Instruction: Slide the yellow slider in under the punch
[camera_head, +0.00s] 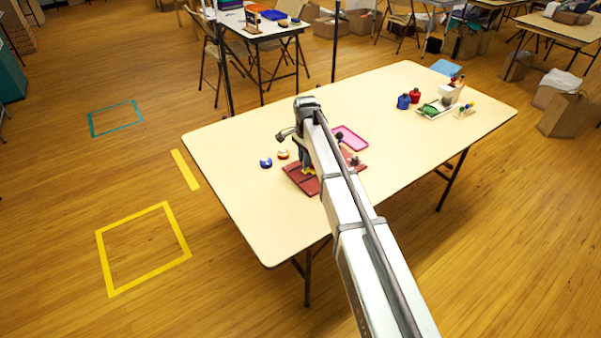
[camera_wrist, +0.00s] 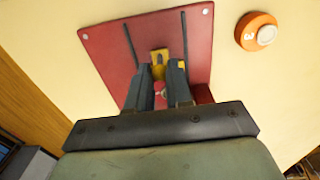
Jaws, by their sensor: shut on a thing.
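The yellow slider (camera_wrist: 158,57) lies on a dark red board (camera_wrist: 104,45), between two thin dark strips. My gripper (camera_wrist: 158,72) is shut on the slider, with one finger on each side of it. A small pinkish-red part (camera_wrist: 160,97) shows between the fingers, nearer the palm. In the head view, the red board (camera_head: 299,181) lies on the table, and a bit of yellow (camera_head: 309,170) shows beside my arm. A dark knob (camera_head: 355,160) stands at the board's right side. I cannot make out the punch clearly; my arm and gripper cover much of the board.
An orange round piece (camera_wrist: 257,31) and a blue one (camera_head: 266,162) lie left of the board in the head view. A pink tray (camera_head: 350,138) lies behind it. The table's (camera_head: 230,190) left part is clear.

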